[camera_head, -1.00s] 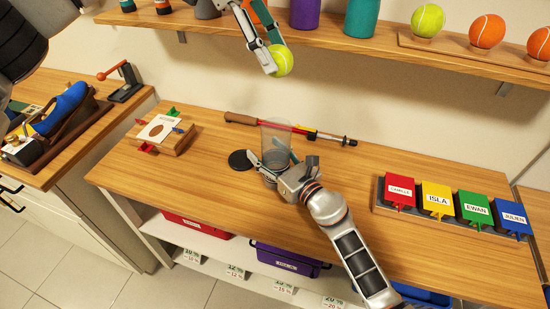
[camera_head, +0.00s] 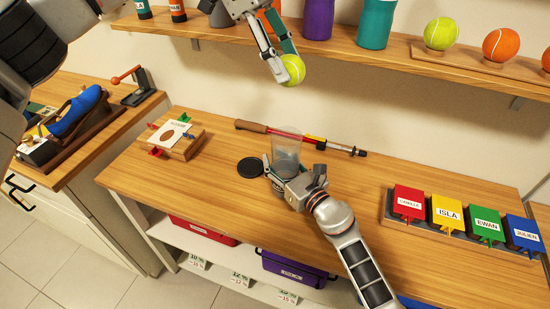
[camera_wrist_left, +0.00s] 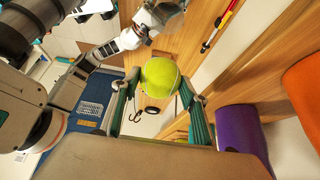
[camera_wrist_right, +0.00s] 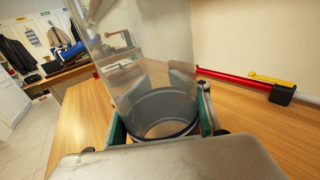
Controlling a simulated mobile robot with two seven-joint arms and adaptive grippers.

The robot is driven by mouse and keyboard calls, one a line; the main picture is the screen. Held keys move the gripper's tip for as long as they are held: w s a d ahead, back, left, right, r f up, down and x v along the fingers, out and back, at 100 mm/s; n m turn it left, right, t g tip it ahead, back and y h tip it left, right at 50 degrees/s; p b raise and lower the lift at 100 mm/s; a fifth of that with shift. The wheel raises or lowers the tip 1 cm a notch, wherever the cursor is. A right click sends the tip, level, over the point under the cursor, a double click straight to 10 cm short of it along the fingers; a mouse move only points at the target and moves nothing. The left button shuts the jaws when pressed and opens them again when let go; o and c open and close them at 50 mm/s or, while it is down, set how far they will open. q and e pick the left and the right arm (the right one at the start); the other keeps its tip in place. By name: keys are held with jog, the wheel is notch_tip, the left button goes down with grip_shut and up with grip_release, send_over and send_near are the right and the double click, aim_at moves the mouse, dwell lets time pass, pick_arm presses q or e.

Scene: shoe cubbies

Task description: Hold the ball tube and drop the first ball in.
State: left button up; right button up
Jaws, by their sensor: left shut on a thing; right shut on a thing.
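A yellow-green tennis ball (camera_head: 292,70) is held in my left gripper (camera_head: 284,68), high above the bench and just below the upper shelf. The ball also shows between the fingers in the left wrist view (camera_wrist_left: 160,76). The clear ball tube (camera_head: 286,148) stands upright on the bench, with a grey band near its base. My right gripper (camera_head: 278,178) is shut around its lower part; the right wrist view shows the tube (camera_wrist_right: 150,60) between the fingers. The ball is above the tube and apart from it. A dark round lid (camera_head: 250,166) lies left of the tube.
A red and brown pole (camera_head: 290,134) lies behind the tube. A wooden block with a card (camera_head: 172,138) is at left, and coloured name boxes (camera_head: 447,213) are at right. Balls (camera_head: 442,33) and bottles (camera_head: 376,22) stand on the shelf above.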

jog(key=shift+c, duration=0.7)
pick_arm(q)
jog(key=shift+f, duration=0.15)
notch_tip(320, 180, down, 13)
dwell(1.6)
jog(key=o, duration=1.2)
jog(key=shift+c, duration=0.2)
jog(key=v, duration=1.2)
jog(key=shift+r, duration=0.2)
